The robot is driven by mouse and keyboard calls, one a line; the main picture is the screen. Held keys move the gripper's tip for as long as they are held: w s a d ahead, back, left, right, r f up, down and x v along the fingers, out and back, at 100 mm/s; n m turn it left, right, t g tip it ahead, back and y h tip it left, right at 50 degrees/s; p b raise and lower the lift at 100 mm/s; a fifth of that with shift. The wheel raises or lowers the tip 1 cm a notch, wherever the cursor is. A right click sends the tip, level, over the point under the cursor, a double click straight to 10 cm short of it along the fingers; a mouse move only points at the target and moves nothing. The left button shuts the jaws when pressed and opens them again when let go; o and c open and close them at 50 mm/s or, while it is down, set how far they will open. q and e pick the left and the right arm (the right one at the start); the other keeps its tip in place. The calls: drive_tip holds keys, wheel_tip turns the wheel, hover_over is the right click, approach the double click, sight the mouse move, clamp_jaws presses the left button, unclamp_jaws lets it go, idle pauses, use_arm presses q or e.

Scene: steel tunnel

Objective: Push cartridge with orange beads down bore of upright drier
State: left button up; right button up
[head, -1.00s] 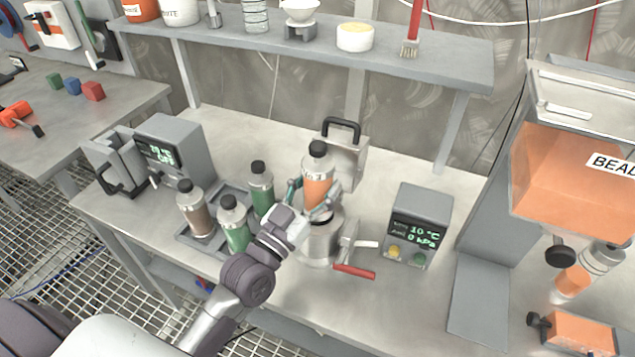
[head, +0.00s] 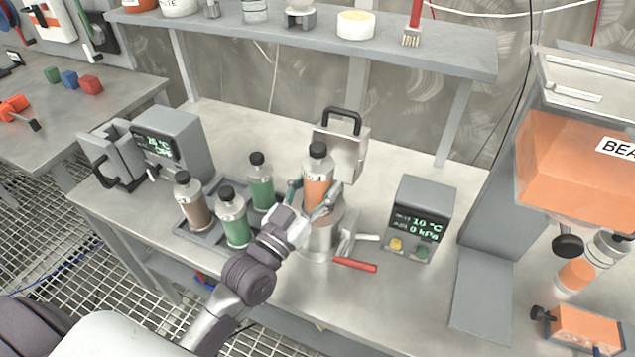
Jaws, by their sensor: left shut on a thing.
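The cartridge with orange beads (head: 317,187) is upright, with a black cap, in the middle of the head view. My left gripper (head: 309,203) is shut on it from the near side. The drier (head: 318,240) is a steel cylinder standing directly under the cartridge. The cartridge's lower end is at the drier's top; the gripper hides the rim, so I cannot tell how deep it sits. The drier's lid (head: 343,148) with a black handle stands open behind. A red-handled lever (head: 354,264) sticks out at the drier's lower right. My right gripper is not in view.
A tray (head: 220,244) left of the drier holds a brown cartridge (head: 193,205) and two green ones (head: 233,220). A readout box (head: 417,218) stands right, showing 10 °C and 0 kPa. An orange bead hopper (head: 570,165) is far right. A shelf (head: 440,52) runs behind.

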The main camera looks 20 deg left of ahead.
sight(309, 210)
use_arm(q)
drive_tip(key=shift+f+b, duration=1.3)
drive_tip(key=shift+f, duration=0.6)
drive_tip(key=o, duration=1.4)
drive_tip(key=shift+c, duration=0.2)
drive_tip(key=o, duration=0.3)
drive_tip(key=v, duration=1.2)
drive_tip(key=shift+s, duration=0.1)
